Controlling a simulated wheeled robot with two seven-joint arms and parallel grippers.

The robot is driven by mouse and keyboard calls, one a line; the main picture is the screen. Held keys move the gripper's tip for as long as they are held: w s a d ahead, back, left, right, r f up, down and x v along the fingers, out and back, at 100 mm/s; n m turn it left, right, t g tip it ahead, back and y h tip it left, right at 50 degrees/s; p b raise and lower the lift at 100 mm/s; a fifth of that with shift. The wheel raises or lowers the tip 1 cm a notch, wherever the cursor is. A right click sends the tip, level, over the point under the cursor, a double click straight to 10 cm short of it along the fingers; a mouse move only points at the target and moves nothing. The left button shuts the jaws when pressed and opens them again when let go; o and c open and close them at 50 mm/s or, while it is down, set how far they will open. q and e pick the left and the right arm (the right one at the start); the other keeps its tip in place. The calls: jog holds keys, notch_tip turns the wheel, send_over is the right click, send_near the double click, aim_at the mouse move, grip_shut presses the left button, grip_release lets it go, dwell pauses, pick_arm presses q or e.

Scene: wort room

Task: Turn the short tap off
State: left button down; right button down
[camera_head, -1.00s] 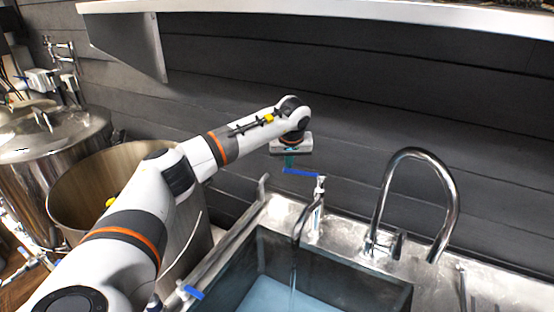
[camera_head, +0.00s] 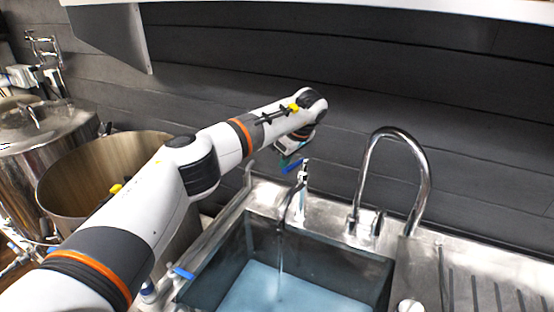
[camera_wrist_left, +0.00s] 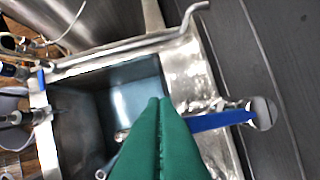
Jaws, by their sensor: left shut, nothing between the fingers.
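The short tap (camera_head: 299,192) stands at the back left rim of the sink, and a thin stream of water runs from its spout into the sink. Its blue lever (camera_head: 293,167) points left from the tap's top; in the left wrist view the lever (camera_wrist_left: 219,120) runs from the tap head to beside my green fingers. My left gripper (camera_head: 284,161) is shut and empty, right at the lever's free end. In the left wrist view its fingertips (camera_wrist_left: 159,101) lie together; I cannot tell whether they touch the lever. My right gripper is not in view.
The sink (camera_head: 245,262) holds bluish water. A tall curved tap (camera_head: 424,185) stands to the right of the short tap. Another blue handle (camera_head: 184,273) is at the sink's front left. A large open steel pot (camera_head: 50,195) is at left. The dark wall is close behind.

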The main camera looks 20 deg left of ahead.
pick_arm(q)
jog(key=shift+s+d+f, duration=0.1)
jog(key=shift+d, duration=0.6)
jog(key=shift+a, duration=0.1)
